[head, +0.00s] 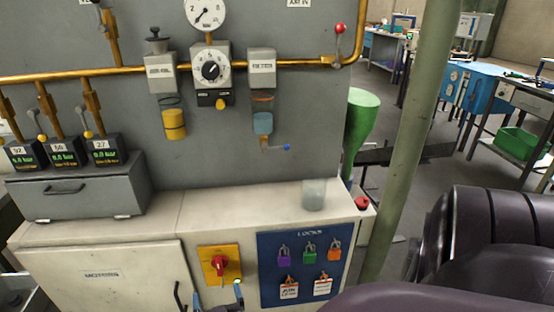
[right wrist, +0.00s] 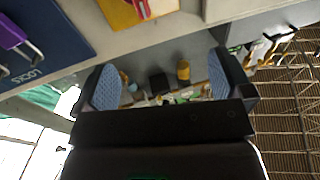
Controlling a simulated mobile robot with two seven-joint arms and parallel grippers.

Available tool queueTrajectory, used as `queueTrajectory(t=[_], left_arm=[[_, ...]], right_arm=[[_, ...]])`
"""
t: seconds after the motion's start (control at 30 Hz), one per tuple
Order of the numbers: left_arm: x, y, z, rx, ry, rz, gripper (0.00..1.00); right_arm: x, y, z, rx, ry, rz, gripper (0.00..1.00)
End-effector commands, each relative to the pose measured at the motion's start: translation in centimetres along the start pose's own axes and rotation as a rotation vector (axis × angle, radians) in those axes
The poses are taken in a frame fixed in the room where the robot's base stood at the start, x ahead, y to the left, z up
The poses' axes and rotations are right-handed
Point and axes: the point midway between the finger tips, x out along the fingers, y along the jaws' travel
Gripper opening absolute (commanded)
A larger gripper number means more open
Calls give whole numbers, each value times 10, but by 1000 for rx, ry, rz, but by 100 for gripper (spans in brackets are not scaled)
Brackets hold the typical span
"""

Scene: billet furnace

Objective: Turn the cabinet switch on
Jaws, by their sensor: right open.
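The cabinet switch (head: 220,266) is a red rotary handle on a yellow plate (head: 207,253), on the front of the pale cabinet (head: 150,252). Its handle looks roughly upright; its exact setting is too small to read. My right gripper (head: 210,292) is at the bottom of the head view, just below and in front of the plate, its fingers apart and empty. In the right wrist view the yellow plate (right wrist: 118,12) and red handle (right wrist: 143,8) are at the top edge, beyond the open fingers (right wrist: 165,82). My left gripper is not in view.
Right of the switch is a blue lock board (head: 268,290) with several padlocks and tags. A clear cup (head: 314,194) and a red button (head: 361,203) are on the cabinet top. Gauges and valves line the grey panel above. A green pole (head: 415,130) stands at right.

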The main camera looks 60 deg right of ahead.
Motion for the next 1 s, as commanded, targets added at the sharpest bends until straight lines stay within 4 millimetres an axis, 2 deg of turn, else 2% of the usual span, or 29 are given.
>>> queueTrajectory(t=[0.03, 0.1, 0.4, 0.67, 1.0], left_arm=[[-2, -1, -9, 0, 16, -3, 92], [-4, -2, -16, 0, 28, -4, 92], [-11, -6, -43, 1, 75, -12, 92], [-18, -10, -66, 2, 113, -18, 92], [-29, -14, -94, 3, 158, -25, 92]], right_arm=[[-1, 1, -12, 6, 15, -40, 98], [-6, 2, -20, 10, 24, -101, 98], [-32, 5, -50, 6, 5, -347, 98], [-64, 13, -65, -32, -79, -524, 98], [-112, 36, -76, -113, -257, -674, 98]])
